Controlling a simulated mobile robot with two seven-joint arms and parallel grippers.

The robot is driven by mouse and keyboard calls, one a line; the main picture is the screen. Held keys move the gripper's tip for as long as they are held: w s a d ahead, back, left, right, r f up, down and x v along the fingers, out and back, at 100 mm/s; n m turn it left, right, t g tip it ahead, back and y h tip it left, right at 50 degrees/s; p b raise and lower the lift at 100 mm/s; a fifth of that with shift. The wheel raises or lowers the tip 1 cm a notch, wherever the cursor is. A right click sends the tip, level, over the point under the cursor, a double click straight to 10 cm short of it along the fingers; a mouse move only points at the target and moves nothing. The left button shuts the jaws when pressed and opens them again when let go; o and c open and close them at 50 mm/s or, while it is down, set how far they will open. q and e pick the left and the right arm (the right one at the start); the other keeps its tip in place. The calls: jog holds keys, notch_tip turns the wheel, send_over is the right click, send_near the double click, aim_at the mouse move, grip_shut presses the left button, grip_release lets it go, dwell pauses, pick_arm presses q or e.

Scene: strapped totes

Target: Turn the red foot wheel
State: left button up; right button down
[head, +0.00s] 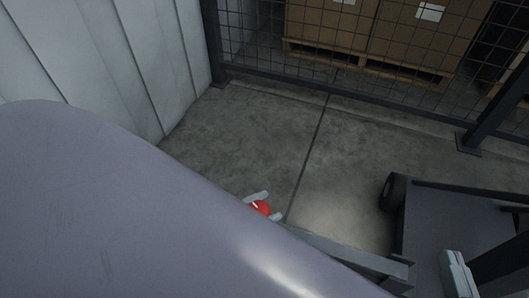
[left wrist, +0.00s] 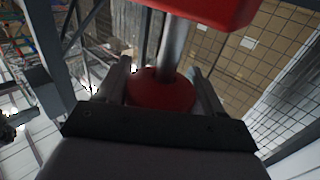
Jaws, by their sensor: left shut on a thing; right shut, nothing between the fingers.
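The red foot wheel (head: 262,208) shows as a small red patch near the middle of the head view. In the left wrist view it is a round red disc (left wrist: 160,92) on a metal stem (left wrist: 174,45), with a red block (left wrist: 215,8) at the stem's other end. My left gripper (head: 266,206) is shut on the wheel, one finger on each side; its fingers also show in the left wrist view (left wrist: 163,85). My right gripper (head: 456,272) appears at the lower right of the head view, shut and empty, away from the wheel.
A large smooth purple-grey surface (head: 110,200) hides the lower left. A mesh fence (head: 345,60) stands before cartons (head: 335,25) on pallets. A pale panelled wall (head: 120,50) is at left. A dark wheeled frame (head: 455,215) is at right. The concrete floor (head: 270,135) between is clear.

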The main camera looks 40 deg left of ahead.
pick_arm(q)
jog(key=shift+h, duration=0.3)
jog(key=m+g+h, duration=0.4)
jog(key=shift+d+h, duration=0.2)
jog(key=shift+h, duration=0.2)
jog(key=shift+s+d+m+g+h, duration=0.2)
jog(key=shift+m+g+h, duration=0.7)
jog(key=shift+m+g, duration=0.4)
jog(key=shift+s+d+m+g+h, duration=0.1)
jog(key=shift+s+m+g+h, duration=0.1)
jog(key=shift+m+g+h, duration=1.1)
jog(key=shift+s+g, duration=0.1)
jog(key=shift+g, duration=0.6)
jog(key=o, duration=1)
jog(key=shift+c, duration=0.2)
jog(key=v, duration=0.7)
